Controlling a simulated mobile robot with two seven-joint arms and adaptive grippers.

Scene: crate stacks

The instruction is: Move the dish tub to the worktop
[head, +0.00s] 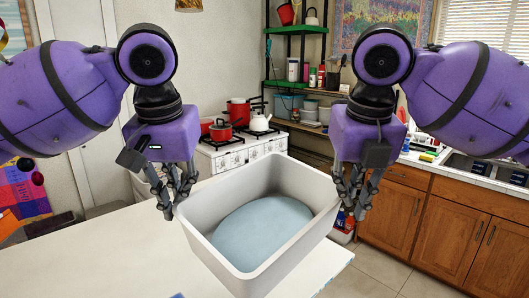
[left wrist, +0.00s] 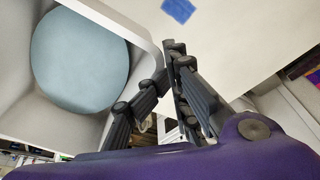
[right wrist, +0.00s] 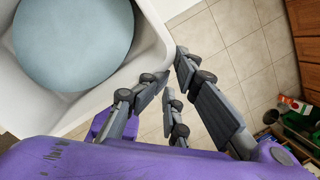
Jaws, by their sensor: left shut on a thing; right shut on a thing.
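The dish tub (head: 205,243) is a white rectangular tub with a round pale blue plate (head: 262,232) lying in it. It shows over the front right part of the white worktop (head: 110,250) in the head view; whether it touches the surface is hard to tell. My left gripper (head: 172,208) is shut on the tub's left wall, and the wall's rim shows between its fingers in the left wrist view (left wrist: 162,62). My right gripper (head: 352,210) is shut on the tub's right wall, also seen in the right wrist view (right wrist: 172,70).
A blue patch (left wrist: 178,10) lies on the worktop. A white stove (head: 240,155) with red pots (head: 220,131) and a kettle (head: 260,120) stands behind. Wooden cabinets (head: 430,225) with a sink counter are at the right. Tiled floor (head: 375,270) is open between.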

